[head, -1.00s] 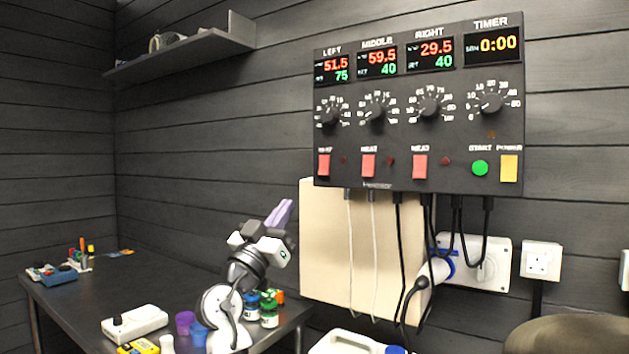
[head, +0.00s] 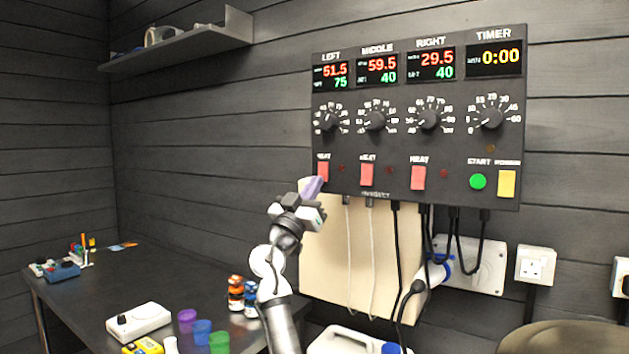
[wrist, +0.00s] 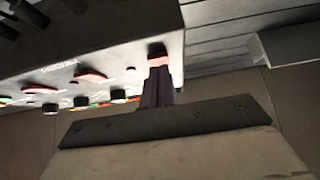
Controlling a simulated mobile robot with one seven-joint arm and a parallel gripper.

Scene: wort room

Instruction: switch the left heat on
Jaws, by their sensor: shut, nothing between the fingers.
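The control panel (head: 420,120) hangs on the wall. Its left heat switch (head: 323,171) is a red rocker under the LEFT display, which reads 51.5 over 75. The small lamp (head: 341,168) beside the switch looks dark red and unlit. My gripper (head: 312,186) is shut and empty, with its purple fingertips just below and left of that switch. In the wrist view the shut fingers (wrist: 157,88) point at the red switch (wrist: 157,59) and overlap its lower edge. I cannot tell whether they touch it.
The middle heat switch (head: 367,174) and right heat switch (head: 418,177) sit farther right. Cables hang below the panel in front of a beige board (head: 335,255). A dark bench (head: 90,295) with cups and bottles stands at lower left. A wall shelf (head: 190,42) is at upper left.

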